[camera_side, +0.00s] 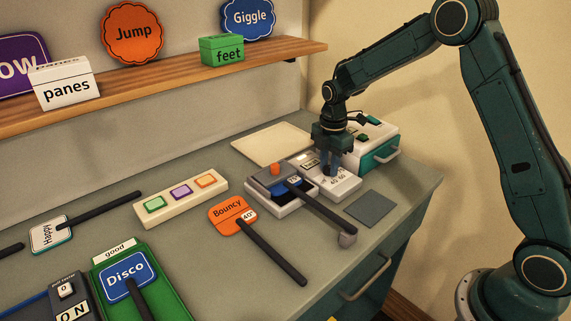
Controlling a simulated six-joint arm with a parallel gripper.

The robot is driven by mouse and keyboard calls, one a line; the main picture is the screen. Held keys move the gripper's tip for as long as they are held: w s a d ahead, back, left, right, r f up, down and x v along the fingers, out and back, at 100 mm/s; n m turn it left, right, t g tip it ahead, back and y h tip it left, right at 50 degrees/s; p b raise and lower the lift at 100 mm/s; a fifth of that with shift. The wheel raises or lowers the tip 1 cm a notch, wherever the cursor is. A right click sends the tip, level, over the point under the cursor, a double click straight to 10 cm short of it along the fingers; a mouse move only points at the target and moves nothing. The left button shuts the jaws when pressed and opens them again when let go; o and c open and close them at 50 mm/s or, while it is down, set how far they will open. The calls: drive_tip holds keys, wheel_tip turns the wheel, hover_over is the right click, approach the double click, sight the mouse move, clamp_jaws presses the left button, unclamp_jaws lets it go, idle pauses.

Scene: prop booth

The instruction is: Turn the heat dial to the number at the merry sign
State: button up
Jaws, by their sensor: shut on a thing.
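The heat dial's white panel (343,184) stands at the right of the counter, with small numbers such as 40 and 60 along its front. My gripper (329,170) points down over this panel, shut on the dial, which is mostly hidden by the fingers. The dial's pointer and setting cannot be read. A white sign reading "Happy" (51,234) lies at the left on a dark handle, turned askew; no number on it can be made out. An orange "Bouncy" sign (227,214) with a 40° tag lies mid-counter.
A grey-and-white box (270,191) with a dark-handled blue sign in it stands left of the panel. A white-and-teal box (378,146) is close behind my gripper. A button bar (181,202) and a green tray (179,309) with a "Disco" sign lie left. A wooden shelf (170,87) runs above.

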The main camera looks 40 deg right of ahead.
sight(328, 167)
drive_tip(key=o, duration=1)
drive_tip(key=shift+r, duration=0.1)
wheel_tip(328, 167, up, 14)
idle(0.4)
